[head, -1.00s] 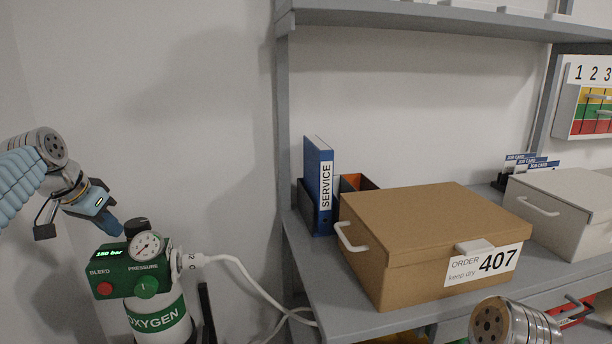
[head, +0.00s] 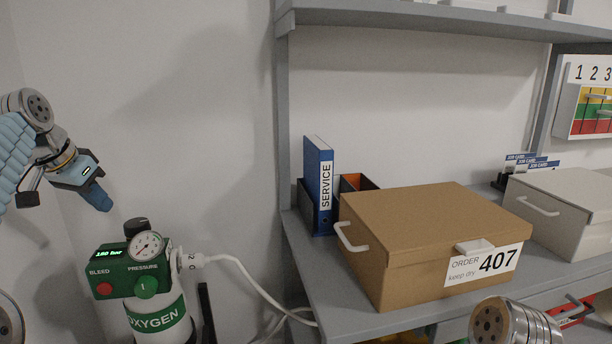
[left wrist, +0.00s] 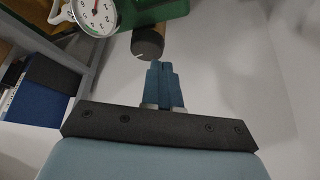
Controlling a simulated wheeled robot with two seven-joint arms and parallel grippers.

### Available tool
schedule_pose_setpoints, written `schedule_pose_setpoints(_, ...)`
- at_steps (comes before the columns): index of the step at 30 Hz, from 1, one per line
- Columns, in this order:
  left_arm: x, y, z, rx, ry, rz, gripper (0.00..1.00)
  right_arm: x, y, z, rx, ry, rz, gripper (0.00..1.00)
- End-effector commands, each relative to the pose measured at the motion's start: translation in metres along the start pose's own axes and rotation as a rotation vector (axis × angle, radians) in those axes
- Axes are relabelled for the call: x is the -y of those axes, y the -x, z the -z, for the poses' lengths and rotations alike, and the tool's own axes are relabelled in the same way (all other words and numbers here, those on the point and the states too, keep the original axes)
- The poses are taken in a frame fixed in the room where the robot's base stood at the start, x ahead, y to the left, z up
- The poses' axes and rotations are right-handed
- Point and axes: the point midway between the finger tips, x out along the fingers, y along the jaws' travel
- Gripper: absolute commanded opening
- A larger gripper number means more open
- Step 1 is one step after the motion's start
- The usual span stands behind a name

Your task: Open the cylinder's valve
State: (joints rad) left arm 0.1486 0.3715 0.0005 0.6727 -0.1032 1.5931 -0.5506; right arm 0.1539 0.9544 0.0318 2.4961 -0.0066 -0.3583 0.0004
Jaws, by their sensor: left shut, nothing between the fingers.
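The oxygen cylinder (head: 158,322) stands upright at the lower left of the head view, white with a green label band. Its green head block (head: 117,273) carries a display reading 180 bar, a red bleed button (head: 104,289), a green knob (head: 146,287) and a round pressure gauge (head: 146,246). A black knob (head: 136,226) sits on top; it also shows in the left wrist view (left wrist: 147,43). My left gripper (head: 103,203) is shut and empty, above and left of the black knob, apart from it. In the wrist view its blue fingertips (left wrist: 162,70) point toward the knob. My right gripper's fingers are not visible.
A white hose (head: 245,274) runs from the cylinder's right side toward the grey bench (head: 330,304). On the bench are a cardboard box (head: 420,235), a blue service binder (head: 318,185) and a pale box (head: 570,205). The wall space above the cylinder is clear.

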Motion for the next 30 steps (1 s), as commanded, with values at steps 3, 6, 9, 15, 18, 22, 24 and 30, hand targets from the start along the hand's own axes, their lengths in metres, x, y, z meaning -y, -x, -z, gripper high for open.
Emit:
schedule_pose_setpoints(3, 0.000, 0.000, 0.000, 0.000, 0.000, 0.000, 0.00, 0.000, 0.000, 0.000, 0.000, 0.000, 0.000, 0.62)
schedule_pose_setpoints(6, -0.003, 0.000, 0.001, 0.000, -0.001, -0.001, 0.00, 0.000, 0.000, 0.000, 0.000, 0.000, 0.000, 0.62)
schedule_pose_setpoints(9, -0.017, 0.003, 0.005, 0.000, -0.003, -0.002, 0.00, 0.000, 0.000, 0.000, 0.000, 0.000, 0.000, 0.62)
schedule_pose_setpoints(15, -0.038, 0.001, 0.008, 0.002, 0.001, 0.001, 0.00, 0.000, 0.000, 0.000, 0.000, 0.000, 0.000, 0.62)
schedule_pose_setpoints(18, -0.037, -0.008, 0.003, 0.003, 0.001, 0.000, 0.00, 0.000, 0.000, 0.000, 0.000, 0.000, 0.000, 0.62)
schedule_pose_setpoints(22, -0.038, -0.024, -0.006, 0.004, 0.001, -0.001, 0.00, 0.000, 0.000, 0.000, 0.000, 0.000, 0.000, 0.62)
schedule_pose_setpoints(24, -0.038, -0.032, -0.011, 0.003, 0.002, 0.000, 0.00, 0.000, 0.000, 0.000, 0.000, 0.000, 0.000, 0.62)
schedule_pose_setpoints(30, -0.037, -0.053, -0.022, 0.001, 0.000, 0.000, 0.00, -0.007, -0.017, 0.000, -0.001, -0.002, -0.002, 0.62)
